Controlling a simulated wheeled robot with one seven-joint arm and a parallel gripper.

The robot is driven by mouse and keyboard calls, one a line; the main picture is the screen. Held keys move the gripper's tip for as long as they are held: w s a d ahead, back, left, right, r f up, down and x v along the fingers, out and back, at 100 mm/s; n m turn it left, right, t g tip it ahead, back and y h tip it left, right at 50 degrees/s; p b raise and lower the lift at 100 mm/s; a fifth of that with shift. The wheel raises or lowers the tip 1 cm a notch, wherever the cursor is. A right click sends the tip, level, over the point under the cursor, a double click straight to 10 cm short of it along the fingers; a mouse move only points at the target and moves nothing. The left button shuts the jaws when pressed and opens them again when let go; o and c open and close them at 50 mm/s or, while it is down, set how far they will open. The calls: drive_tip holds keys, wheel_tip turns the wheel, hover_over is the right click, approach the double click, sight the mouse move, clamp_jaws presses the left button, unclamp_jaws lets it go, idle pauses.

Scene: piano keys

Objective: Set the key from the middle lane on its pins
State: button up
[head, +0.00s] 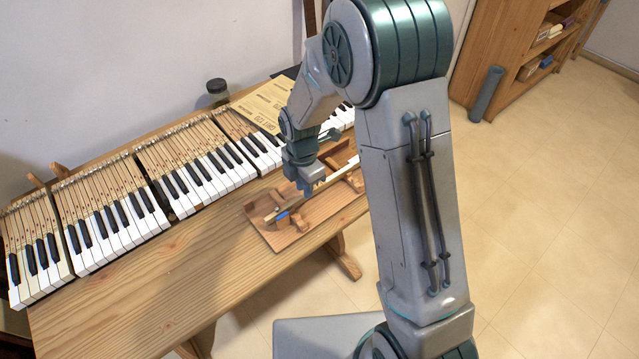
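A wooden tray (292,237) with raised wooden blocks lies on the bench's front edge, partly hidden behind my arm. A pale wooden key with a white end (349,165) lies slanted across the tray; which lane it is in I cannot tell. My gripper (308,191) points down over the tray, close to this key's left part. Whether its fingers are open, shut or touching the key is too small to tell. The keyboard (130,215) stands behind, in several sections of white and black keys. Its bare pins cannot be made out.
The wooden bench (150,285) is clear in front of the keyboard. A small blue object (282,216) lies at the tray's left end. A dark-lidded jar (217,90) and yellowish printed sheets (262,104) are behind the keys. A shelf (500,60) stands far right.

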drive_tip(key=shift+f+b, duration=0.55)
drive_tip(key=shift+f, duration=0.25)
clamp_jaws()
